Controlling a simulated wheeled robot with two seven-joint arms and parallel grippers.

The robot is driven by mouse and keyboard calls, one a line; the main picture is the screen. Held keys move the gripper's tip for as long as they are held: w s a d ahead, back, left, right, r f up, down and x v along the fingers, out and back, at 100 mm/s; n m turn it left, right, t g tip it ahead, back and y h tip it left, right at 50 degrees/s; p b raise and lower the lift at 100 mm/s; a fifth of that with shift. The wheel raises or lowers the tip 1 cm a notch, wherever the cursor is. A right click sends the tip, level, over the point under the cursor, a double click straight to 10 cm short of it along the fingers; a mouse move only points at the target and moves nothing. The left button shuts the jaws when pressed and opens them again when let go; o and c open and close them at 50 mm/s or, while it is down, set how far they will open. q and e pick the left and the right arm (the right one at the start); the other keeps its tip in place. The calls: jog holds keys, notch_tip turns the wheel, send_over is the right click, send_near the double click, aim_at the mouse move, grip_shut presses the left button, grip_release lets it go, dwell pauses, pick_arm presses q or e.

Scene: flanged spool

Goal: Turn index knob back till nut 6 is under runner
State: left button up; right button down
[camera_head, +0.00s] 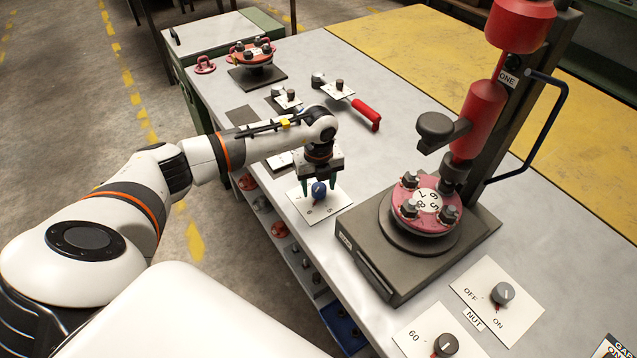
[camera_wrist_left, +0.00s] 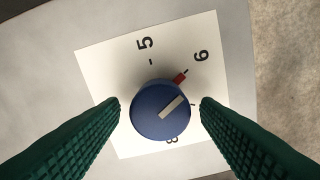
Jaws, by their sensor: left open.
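The blue index knob (camera_wrist_left: 157,112) sits on a white dial card (camera_wrist_left: 110,80). Its red pointer points up and right toward the 6, whose tick it seems to cover; 5 and 8 also show. My left gripper (camera_wrist_left: 160,104) is open, its green fingers on either side of the knob, with no clear contact. In the head view it reaches down over the knob (camera_head: 319,190). The red spool flange (camera_head: 404,199) with several nuts and a numbered white disc sits on the press base, below the red runner (camera_head: 478,120). Which nut is under the runner is unclear.
A NUT switch (camera_head: 502,294) with OFF and ON marks and another dial knob (camera_head: 446,345) sit at the front right. A red-handled tool (camera_head: 366,113) lies behind my gripper. A second red flanged part (camera_head: 250,55) stands at the back left.

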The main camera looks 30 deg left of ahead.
aim_at(318, 186)
pick_arm(q)
notch_tip(318, 186, up, 12)
jog(key=b, duration=0.3)
dwell(0.6)
